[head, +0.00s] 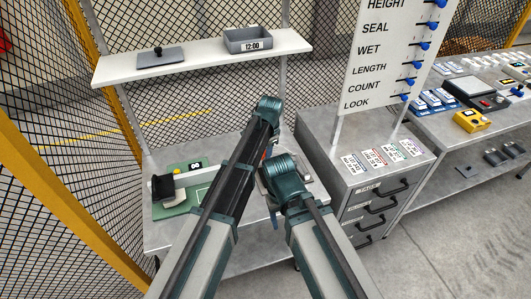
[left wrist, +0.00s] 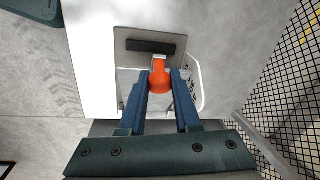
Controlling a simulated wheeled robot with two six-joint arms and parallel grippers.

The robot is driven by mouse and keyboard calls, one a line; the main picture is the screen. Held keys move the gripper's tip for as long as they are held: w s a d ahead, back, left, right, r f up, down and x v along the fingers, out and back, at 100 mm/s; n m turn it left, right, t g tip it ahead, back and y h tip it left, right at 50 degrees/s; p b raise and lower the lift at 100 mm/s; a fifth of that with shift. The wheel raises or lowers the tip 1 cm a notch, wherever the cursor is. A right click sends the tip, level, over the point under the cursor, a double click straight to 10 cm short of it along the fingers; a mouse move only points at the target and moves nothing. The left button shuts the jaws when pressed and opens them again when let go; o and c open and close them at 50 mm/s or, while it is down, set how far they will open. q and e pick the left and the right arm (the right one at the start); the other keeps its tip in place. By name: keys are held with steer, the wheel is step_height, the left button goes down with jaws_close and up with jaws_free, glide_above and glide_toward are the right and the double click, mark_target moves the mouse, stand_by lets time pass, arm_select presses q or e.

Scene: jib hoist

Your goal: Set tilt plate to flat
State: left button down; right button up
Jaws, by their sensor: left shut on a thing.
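In the left wrist view my left gripper (left wrist: 160,80) is shut on an orange knob (left wrist: 160,78). The knob stands in front of a grey plate (left wrist: 125,45) with a dark bar (left wrist: 150,47) across it. I cannot tell the plate's tilt, and its lower part is hidden behind the fingers. A white rounded frame (left wrist: 203,90) shows beside it. In the head view my arms cover most of this spot; only a bit of orange shows between them. My right arm's wrist end shows in front, but its jaws cannot be made out.
A green mat (head: 184,207) with a white and black device lies left on the workbench. A shelf (head: 200,58) above holds a plate with a black knob (head: 158,51) and a grey bin (head: 247,39). A drawer cabinet (head: 345,203) and a sign board (head: 382,55) stand right.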

arm_select(q)
steer(key=shift+s+a+f+b, duration=0.15)
steer(key=shift+a+f+b, duration=0.15)
steer(key=shift+f+b, duration=0.2)
steer(key=a+f+h+b, duration=0.1)
steer(key=f+b, duration=0.1)
steer(key=a+f+t+h+b, duration=0.1)
steer(key=f+b, duration=0.1)
steer(key=b, duration=0.1)
steer(key=s+a+f+h+b, duration=0.1)
steer(key=f+h+b, duration=0.1)
steer(key=f+b, duration=0.1)
steer(key=shift+a, duration=0.15)
steer(key=shift+s+a+f+b, duration=0.1)
steer(key=shift+a+f+b, duration=0.1)
steer(key=shift+f+b, duration=0.85)
steer(key=shift+r, duration=0.1)
steer(key=shift+s+a, duration=0.1)
steer(key=c, duration=0.7)
jaws_free()
steer(key=shift+o, duration=0.4)
steer(key=shift+r, duration=0.1)
